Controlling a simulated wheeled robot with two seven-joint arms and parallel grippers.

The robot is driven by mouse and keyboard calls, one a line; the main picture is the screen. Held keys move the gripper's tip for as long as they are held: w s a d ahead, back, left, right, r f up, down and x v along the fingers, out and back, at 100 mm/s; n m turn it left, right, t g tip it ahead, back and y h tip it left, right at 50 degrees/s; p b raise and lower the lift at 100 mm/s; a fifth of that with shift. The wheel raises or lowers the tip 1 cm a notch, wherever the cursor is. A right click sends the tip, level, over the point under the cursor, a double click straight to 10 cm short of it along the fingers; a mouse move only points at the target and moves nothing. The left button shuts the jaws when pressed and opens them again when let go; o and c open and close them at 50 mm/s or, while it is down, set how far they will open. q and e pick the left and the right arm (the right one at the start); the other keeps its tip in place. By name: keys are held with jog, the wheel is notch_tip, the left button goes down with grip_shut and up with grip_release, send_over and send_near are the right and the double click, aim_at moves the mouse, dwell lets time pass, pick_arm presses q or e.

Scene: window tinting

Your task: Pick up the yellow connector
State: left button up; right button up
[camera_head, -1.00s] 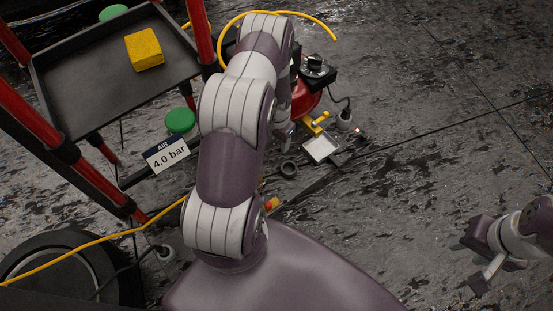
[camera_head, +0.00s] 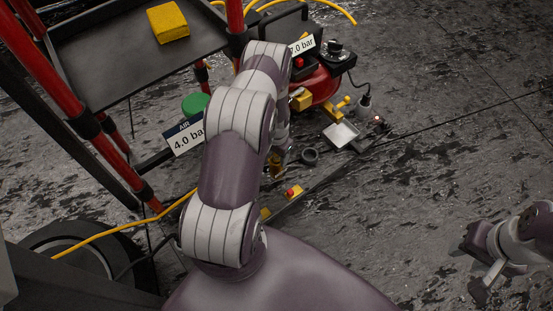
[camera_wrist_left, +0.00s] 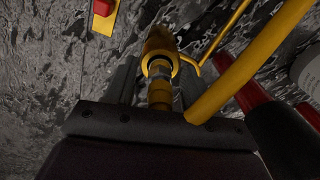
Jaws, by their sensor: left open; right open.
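The yellow connector (camera_wrist_left: 160,62), a ringed yellow and brass fitting, lies between the two grey fingers of my left gripper (camera_wrist_left: 156,80) in the left wrist view. The fingers are open on either side of it; whether they touch it I cannot tell. In the head view my left gripper (camera_head: 277,162) is mostly hidden behind my left arm, low beside the cart, with a bit of yellow showing at it. My right gripper (camera_head: 478,268) is open and empty at the right, over bare floor.
A red-framed cart with a dark tray (camera_head: 110,60) holding a yellow sponge (camera_head: 168,22) stands at the left. A red compressor (camera_head: 322,88) is behind my left arm. A yellow box with a red button (camera_head: 293,191) is close by. A yellow hose (camera_head: 120,231) crosses the left side. Floor at right is clear.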

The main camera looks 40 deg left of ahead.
pick_arm(q)
jog(key=shift+r, duration=0.1)
grip_shut()
